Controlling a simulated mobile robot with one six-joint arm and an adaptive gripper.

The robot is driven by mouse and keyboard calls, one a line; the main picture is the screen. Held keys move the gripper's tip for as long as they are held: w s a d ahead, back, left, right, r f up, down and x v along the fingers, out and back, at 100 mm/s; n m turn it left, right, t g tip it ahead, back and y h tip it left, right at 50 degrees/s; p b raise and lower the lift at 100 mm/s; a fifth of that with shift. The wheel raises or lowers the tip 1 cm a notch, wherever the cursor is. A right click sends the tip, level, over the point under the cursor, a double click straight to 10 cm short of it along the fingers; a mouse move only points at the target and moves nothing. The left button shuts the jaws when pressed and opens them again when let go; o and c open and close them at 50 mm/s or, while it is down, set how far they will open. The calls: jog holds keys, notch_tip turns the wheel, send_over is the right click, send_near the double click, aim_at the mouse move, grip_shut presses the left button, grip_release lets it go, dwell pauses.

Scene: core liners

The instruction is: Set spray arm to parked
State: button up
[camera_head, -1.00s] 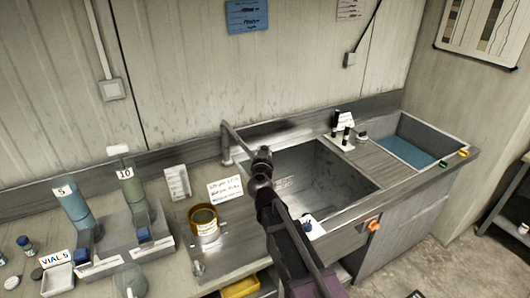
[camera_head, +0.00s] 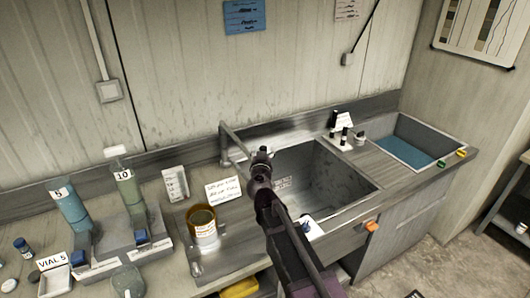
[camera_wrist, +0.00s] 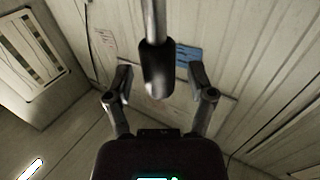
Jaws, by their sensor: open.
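The spray arm (camera_head: 236,142) looks like the grey metal pipe that rises at the sink's back left corner and bends forward toward my gripper. In the wrist view, a metal rod with a dark rounded nozzle (camera_wrist: 158,68) hangs down between my fingers; it appears to be the end of this arm. My gripper (camera_wrist: 159,88) is open, one finger on each side of the nozzle, with gaps visible on both sides. In the head view my gripper (camera_head: 262,155) is at the sink's left edge and hides the pipe's end. No parked mark is readable.
The sink basin (camera_head: 345,183) lies right of my gripper, with small bottles (camera_head: 344,136) behind it and a blue-bottomed tray (camera_head: 405,152) farther right. A tin (camera_head: 205,233), a lettered card (camera_head: 223,190) and bottle stands (camera_head: 140,238) crowd the left counter.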

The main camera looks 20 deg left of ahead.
jog(key=shift+v, duration=0.85)
jog(key=v, duration=1)
jog(key=shift+s, duration=0.2)
